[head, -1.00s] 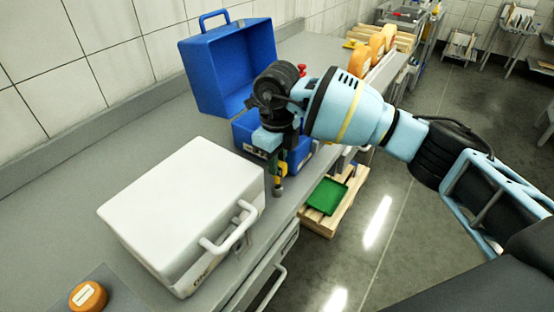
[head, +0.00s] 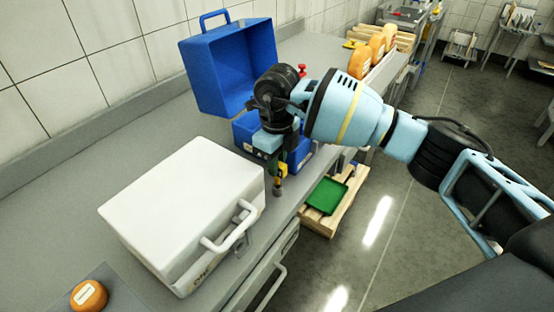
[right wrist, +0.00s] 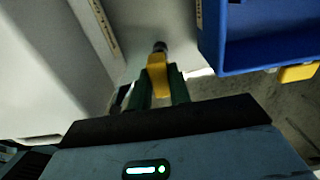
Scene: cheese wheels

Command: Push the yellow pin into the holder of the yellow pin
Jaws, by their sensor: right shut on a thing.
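My right gripper (head: 281,163) points down in the gap between the white case and the blue box. Its green fingers (right wrist: 159,88) are shut on the yellow pin (right wrist: 157,70), which has a dark round tip pointing away from the gripper. The pin also shows small below the fingers in the head view (head: 281,173), over the grey bench near its front edge. I cannot tell whether its tip touches anything. A yellow piece (right wrist: 298,72) sits on the blue box's outer wall; I cannot tell whether it is the pin's holder. My left gripper is out of view.
The closed white case (head: 180,205) with a handle stands left of the gripper. The open blue box (head: 228,65) is behind it. A small cheese wheel (head: 88,295) lies at the front left. A green tray (head: 326,196) sits below the bench edge.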

